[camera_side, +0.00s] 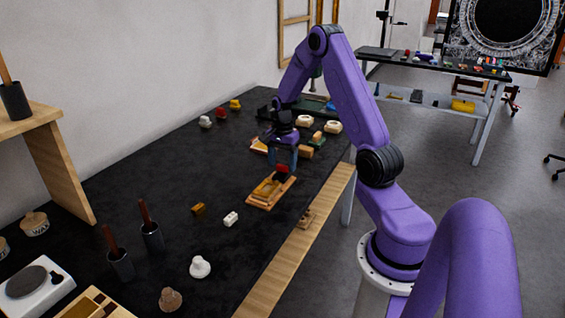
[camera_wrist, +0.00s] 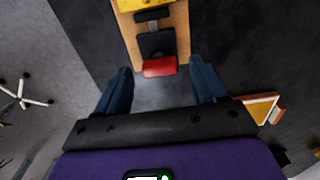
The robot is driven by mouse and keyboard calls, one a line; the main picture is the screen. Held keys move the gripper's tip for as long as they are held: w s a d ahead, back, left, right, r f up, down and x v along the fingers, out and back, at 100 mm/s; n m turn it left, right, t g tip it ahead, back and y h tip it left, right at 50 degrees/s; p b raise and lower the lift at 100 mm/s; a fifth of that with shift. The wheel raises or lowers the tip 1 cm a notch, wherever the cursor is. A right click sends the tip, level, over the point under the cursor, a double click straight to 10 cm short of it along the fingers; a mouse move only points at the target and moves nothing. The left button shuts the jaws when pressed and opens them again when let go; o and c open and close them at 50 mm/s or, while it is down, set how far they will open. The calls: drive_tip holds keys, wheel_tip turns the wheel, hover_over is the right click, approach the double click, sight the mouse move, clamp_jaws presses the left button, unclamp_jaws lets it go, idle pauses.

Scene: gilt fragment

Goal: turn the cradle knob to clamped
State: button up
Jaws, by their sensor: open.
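The cradle (camera_side: 257,203) is a small wooden frame on the dark bench in the side view, with a golden-yellow piece lying in it. In the wrist view the cradle's wooden base (camera_wrist: 184,38) enters from the top. Its knob is red (camera_side: 282,169), at the cradle's far end, beside a black block. In the wrist view the red knob (camera_wrist: 160,67) shows at the end of the black block (camera_wrist: 156,44). My gripper (camera_side: 283,164) is open, pointing down over the knob. In the wrist view its two blue fingers (camera_wrist: 160,72) stand apart, either side of the knob with gaps; contact is not visible.
A yellow block (camera_side: 198,209) and a white block (camera_side: 230,219) lie left of the cradle. Blocks and round pale dishes (camera_side: 333,127) stand behind my gripper. Dark tool holders (camera_side: 152,236) stand at front left. The wooden bench edge (camera_side: 290,250) runs along the right.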

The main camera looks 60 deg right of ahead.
drive_tip(key=shift+f, duration=0.3)
drive_tip(key=c, duration=1.1)
drive_tip(key=shift+o, duration=0.2)
